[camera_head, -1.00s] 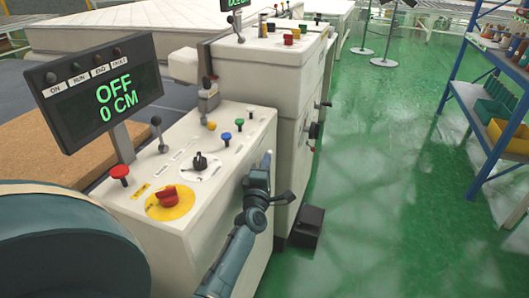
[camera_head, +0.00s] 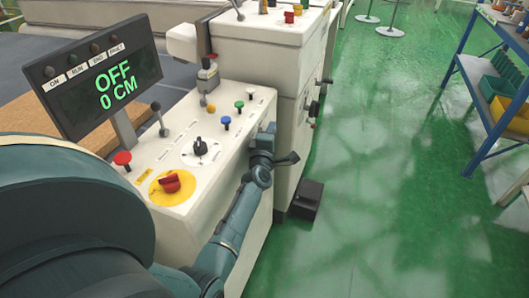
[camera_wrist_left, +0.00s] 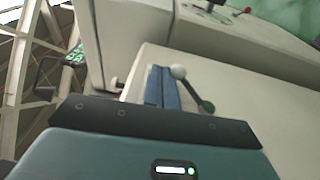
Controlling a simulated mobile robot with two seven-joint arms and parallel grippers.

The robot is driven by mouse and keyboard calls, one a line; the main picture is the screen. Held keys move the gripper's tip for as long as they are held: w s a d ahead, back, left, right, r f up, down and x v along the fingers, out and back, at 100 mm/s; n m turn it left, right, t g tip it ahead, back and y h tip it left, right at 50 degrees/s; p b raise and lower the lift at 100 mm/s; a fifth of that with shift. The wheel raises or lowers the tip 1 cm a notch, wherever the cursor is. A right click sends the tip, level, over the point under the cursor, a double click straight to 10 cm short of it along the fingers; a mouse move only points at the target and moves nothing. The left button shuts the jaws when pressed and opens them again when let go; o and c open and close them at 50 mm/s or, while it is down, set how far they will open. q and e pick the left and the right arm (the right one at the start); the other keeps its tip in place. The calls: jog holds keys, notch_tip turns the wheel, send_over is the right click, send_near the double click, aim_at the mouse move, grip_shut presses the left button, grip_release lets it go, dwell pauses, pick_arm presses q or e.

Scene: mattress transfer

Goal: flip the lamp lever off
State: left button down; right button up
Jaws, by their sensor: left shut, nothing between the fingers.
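My left gripper (camera_head: 270,130) is shut and empty beside the right edge of the white console (camera_head: 170,215). In the left wrist view its blue fingers (camera_wrist_left: 161,88) are together. A short lever (camera_wrist_left: 194,92) with a pale ball end and dark stem stands just right of them, against a white surface; I cannot tell whether they touch. A black-knobbed lever (camera_head: 160,118) stands on the console beside the display (camera_head: 95,75), which reads OFF, 0 CM. No lettering marks a lamp lever. My right gripper is not seen.
The console top carries a red emergency knob (camera_head: 170,182) on yellow, a black rotary knob (camera_head: 200,148) and several coloured buttons. A black box (camera_head: 306,200) lies on the green floor. A blue shelf (camera_head: 490,85) stands right; open floor lies between.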

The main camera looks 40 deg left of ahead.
pick_arm(q)
jog(key=shift+w, duration=0.25)
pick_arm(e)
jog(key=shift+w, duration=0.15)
pick_arm(q)
jog(key=shift+r, duration=0.1)
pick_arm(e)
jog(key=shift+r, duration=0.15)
